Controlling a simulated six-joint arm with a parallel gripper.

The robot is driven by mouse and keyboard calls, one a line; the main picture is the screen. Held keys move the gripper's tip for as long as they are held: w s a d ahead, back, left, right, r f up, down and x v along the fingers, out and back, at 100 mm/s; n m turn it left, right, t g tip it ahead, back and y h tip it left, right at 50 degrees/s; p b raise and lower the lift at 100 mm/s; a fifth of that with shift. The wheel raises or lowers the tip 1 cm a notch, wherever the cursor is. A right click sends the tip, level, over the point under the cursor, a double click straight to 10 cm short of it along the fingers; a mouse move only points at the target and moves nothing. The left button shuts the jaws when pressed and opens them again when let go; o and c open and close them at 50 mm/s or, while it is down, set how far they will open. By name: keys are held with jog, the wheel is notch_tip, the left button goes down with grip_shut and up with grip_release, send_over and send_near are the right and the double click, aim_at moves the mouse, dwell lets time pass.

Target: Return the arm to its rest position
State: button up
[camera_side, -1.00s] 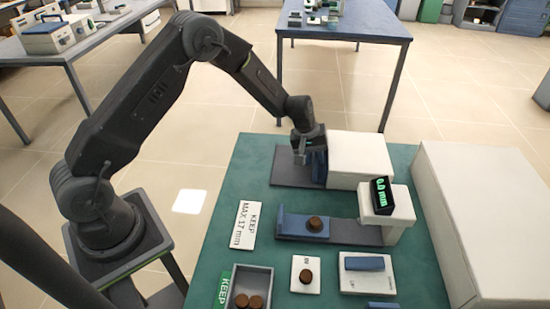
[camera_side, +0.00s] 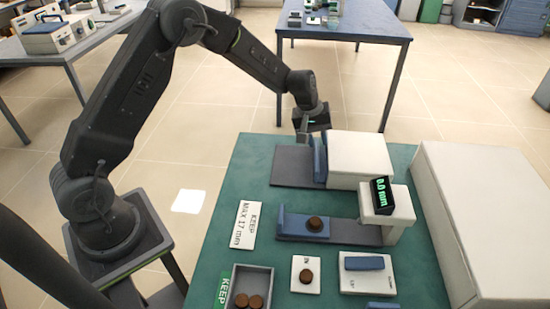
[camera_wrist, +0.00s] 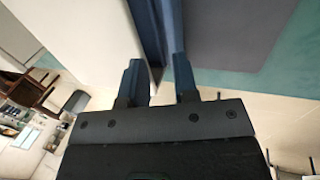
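My gripper (camera_side: 303,134) is raised at the back edge of the green mat, above the dark plate and the blue upright panel (camera_side: 320,157) at the front of a white box-shaped unit (camera_side: 360,156). In the wrist view my gripper's two blue fingers (camera_wrist: 160,78) are apart, and I see nothing held. The blue panel (camera_wrist: 147,28) shows beyond the fingertips in the wrist view, between the white unit and the grey plate. My arm is bent high over its stand at the left.
A gauge with a display reading 0.0 mm (camera_side: 382,194) stands beside a brown disc (camera_side: 315,223) on a blue block. A grey tray (camera_side: 266,273) holds brown discs. Another disc (camera_side: 305,276) lies on a white pad. A large white box (camera_side: 470,215) stands at the right.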

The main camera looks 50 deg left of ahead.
jog(key=s+d+r+m+t, duration=0.1)
jog(key=s+r+m, duration=0.1)
jog(key=s+r, duration=0.5)
jog(key=s+r+m, duration=0.2)
jog(key=s+r, duration=0.3)
jog(key=r, duration=0.5)
jog(key=s+r+m+t+y, duration=0.1)
jog(key=s+r+m, duration=0.1)
jog(key=s, duration=0.8)
jog(key=s+r+m+t+y, duration=0.1)
jog(key=s+r+m, duration=0.1)
jog(key=s, duration=0.9)
jog(key=shift+m, duration=0.5)
